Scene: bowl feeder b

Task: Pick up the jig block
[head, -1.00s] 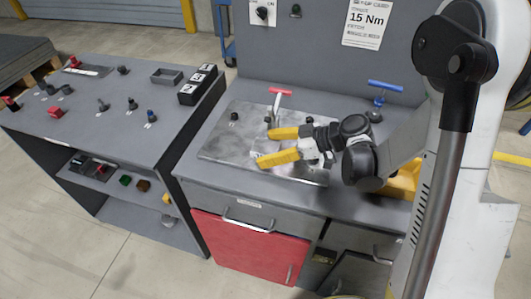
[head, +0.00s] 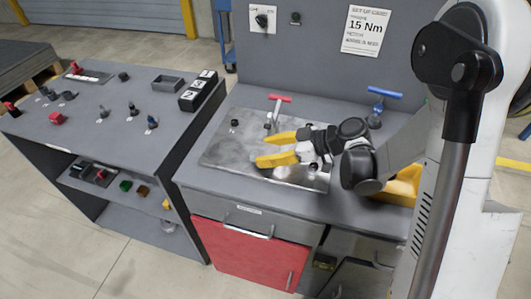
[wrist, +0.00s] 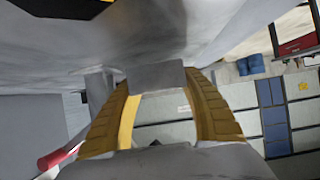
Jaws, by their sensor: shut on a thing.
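My gripper (head: 262,151) has two yellow fingers and is low over the metal plate on the workbench. In the wrist view, the gripper (wrist: 160,88) is shut on a plain grey block, the jig block (wrist: 158,76), which sits between the fingertips. In the head view, the block is hard to make out between the fingers against the grey plate. I cannot tell whether it still touches the plate.
The metal plate (head: 225,150) lies on the bench. A red T-handle (head: 280,98) stands just behind my gripper, and a blue T-handle (head: 385,92) stands farther right. A back panel rises behind. The left table (head: 85,125) holds several small parts.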

